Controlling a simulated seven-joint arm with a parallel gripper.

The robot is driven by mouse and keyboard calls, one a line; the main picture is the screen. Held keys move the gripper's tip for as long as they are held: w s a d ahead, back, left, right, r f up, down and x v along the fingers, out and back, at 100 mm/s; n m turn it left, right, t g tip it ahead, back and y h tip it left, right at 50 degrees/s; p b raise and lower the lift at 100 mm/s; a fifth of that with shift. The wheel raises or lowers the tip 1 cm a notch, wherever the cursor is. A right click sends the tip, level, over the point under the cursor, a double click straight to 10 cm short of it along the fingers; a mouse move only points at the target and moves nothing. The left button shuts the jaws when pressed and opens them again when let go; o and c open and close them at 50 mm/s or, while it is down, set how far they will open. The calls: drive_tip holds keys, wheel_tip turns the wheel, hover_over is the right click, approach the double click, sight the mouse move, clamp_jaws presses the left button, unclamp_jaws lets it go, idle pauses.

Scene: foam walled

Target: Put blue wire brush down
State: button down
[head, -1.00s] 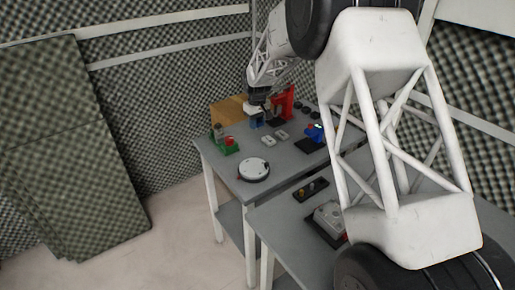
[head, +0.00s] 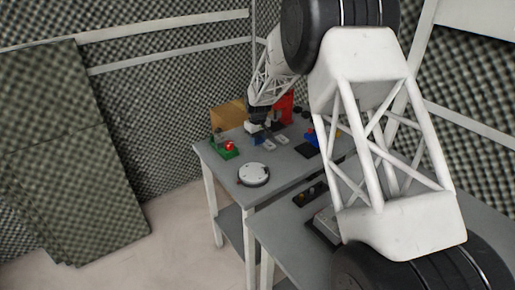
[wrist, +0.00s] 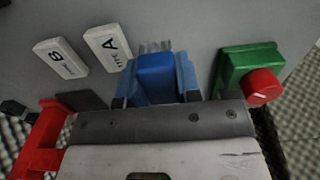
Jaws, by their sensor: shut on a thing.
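The blue wire brush (wrist: 157,78) is between the fingers of my gripper (wrist: 157,66) in the wrist view. Its grey wire bristles show beyond the blue body. In the head view my gripper (head: 262,142) is low over the far table, between the green box and the white blocks, shut on the brush. Only a little blue shows there, so I cannot tell whether the brush touches the table (head: 215,160).
White blocks marked A (wrist: 108,48) and B (wrist: 60,60) lie beside the brush. A green box with a red knob (wrist: 247,75) and a red stand (wrist: 38,140) flank my gripper. A white disc (head: 253,174) sits nearer, with bare tabletop around it.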

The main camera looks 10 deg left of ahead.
sight(257, 152)
drive_tip(key=shift+f, duration=0.25)
drive_tip(key=shift+f, duration=1.8)
drive_tip(key=shift+f, duration=0.3)
drive_tip(key=shift+f, duration=0.1)
